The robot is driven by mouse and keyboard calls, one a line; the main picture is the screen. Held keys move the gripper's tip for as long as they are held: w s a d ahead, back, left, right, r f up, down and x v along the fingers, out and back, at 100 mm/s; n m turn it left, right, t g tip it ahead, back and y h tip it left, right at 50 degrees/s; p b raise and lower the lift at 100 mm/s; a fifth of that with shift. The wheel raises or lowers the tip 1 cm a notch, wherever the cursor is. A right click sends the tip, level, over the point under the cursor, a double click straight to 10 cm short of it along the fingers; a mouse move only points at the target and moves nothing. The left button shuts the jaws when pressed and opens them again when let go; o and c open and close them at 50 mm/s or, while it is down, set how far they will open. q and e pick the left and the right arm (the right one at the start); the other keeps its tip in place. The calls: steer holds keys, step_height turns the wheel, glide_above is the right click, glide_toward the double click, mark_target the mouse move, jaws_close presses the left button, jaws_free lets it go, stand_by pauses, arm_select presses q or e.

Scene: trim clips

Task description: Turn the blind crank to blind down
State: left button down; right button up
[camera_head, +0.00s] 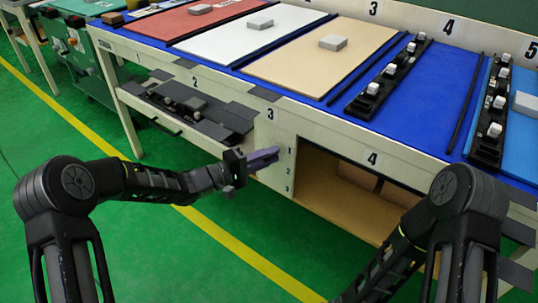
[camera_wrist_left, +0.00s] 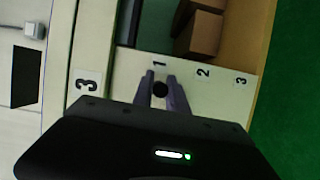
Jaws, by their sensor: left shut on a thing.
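My left gripper (camera_head: 272,154) is at the cream panel (camera_head: 273,133) marked 1, 2, 3, beside the open compartment. In the left wrist view its two purple-grey fingers (camera_wrist_left: 160,76) point at the panel near the number 1. A small round dark knob (camera_wrist_left: 160,89), apparently of the crank, sits between them, and the gripper is shut on it. The rest of the crank is hidden by the fingers and gripper body. The compartment opening (camera_head: 345,201) is uncovered over most of its visible height. My right arm shows at lower right, but its gripper is out of frame.
Brown boxes (camera_wrist_left: 201,33) stand inside the compartment. Dark drawer parts (camera_head: 195,110) stick out of the bench left of the panel. The blue-topped bench (camera_head: 425,95) carries boards, grey blocks and black clip strips. Green floor in front is clear.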

arm_select(q)
steer(key=c, duration=1.5)
jaws_free()
steer(key=shift+w+a+f, duration=0.1)
steer(key=shift+w+a, duration=0.05)
steer(key=shift+a, duration=0.05)
steer(key=shift+c, duration=0.2)
steer(key=shift+o, duration=1.1)
steer(key=shift+d, duration=0.1)
steer(key=p+v, duration=0.2)
steer(key=v, duration=0.6)
